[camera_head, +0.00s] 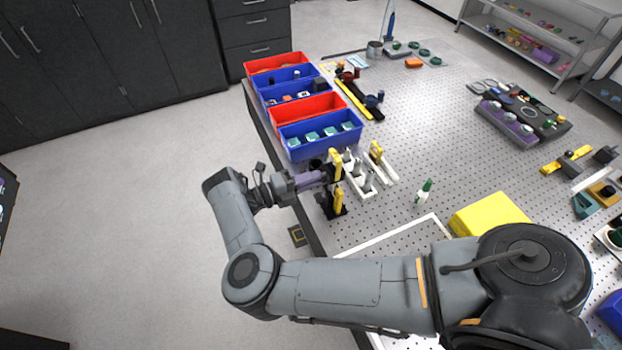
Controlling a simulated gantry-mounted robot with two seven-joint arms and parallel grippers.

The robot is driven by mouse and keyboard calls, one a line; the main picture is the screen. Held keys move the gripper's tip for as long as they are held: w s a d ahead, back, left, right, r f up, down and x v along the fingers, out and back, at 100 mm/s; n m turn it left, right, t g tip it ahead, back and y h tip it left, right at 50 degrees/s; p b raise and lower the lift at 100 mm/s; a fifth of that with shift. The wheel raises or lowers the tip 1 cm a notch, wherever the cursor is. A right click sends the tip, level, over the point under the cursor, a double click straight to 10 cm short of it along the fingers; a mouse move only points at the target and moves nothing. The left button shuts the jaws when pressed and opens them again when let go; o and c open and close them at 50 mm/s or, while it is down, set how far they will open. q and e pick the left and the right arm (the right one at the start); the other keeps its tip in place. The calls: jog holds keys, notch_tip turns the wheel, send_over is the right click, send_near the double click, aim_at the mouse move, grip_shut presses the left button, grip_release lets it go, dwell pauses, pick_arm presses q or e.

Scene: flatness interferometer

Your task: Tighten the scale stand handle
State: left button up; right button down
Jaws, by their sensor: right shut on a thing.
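The arm of my right gripper (326,177) comes in from the lower right and bends back to the table's left edge. The gripper points right, its tip against a small black and yellow stand (337,197), which I take to be the scale stand. The gripper is shut on a small part at this stand, apparently its handle. The gripper's tip covers most of that part, so its angle cannot be read. My left gripper is not in view.
Red and blue bins (289,145) stand just behind the stand along the table's left edge. White holders (362,180) stand close to its right. A small green-capped bottle (424,190) and a yellow block (488,213) are farther right. The perforated tabletop's middle (440,120) is mostly clear.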

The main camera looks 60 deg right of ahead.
dwell(0.3)
jog(key=c, duration=1.2)
grip_release()
jog(key=shift+a, duration=0.1)
jog(key=b+v, duration=0.6)
jog(key=v, duration=0.4)
jog(key=shift+w+a, duration=0.2)
jog(key=shift+w, duration=0.1)
